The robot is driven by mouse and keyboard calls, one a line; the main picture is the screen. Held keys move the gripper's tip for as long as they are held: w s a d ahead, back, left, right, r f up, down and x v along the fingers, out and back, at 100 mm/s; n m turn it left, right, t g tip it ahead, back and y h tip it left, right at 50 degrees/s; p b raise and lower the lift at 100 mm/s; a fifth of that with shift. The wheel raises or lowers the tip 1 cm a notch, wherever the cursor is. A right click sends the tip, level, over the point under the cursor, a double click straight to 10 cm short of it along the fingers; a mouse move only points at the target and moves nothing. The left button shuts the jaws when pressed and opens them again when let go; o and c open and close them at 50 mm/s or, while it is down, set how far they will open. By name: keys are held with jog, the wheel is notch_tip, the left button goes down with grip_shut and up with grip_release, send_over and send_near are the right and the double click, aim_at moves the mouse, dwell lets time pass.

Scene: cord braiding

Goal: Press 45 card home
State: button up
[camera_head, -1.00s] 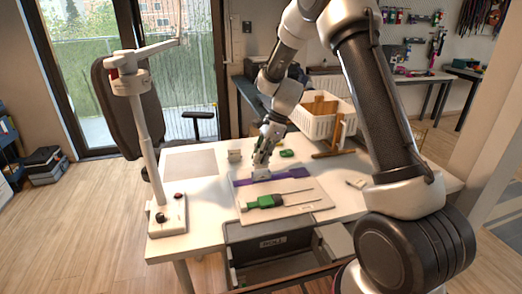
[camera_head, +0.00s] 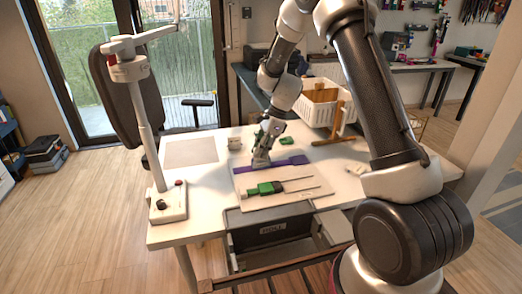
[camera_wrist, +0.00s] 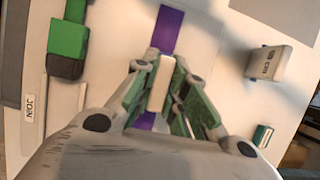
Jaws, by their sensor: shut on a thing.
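My gripper (camera_head: 261,163) is low over a purple strip (camera_head: 291,161) on the pale board (camera_head: 318,200). In the wrist view my gripper (camera_wrist: 160,92) is shut on a cream block (camera_wrist: 161,82), one finger on each side. Whether the block touches the strip I cannot tell. I can read no 45 on anything, so I cannot tell which piece is the card.
A green-handled tool (camera_head: 266,188) with two thin rods lies on the board. A small white labelled block (camera_wrist: 268,63) and a small green block (camera_head: 287,141) stand behind. A white stand (camera_head: 168,205) is at left, a white basket (camera_head: 318,112) at back right.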

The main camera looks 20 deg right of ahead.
jog(key=shift+f, duration=0.2)
dwell(0.4)
jog(key=o, duration=1.1)
jog(key=shift+o, duration=0.2)
jog(key=shift+v, duration=2.9)
jog(key=shift+r, duration=0.15)
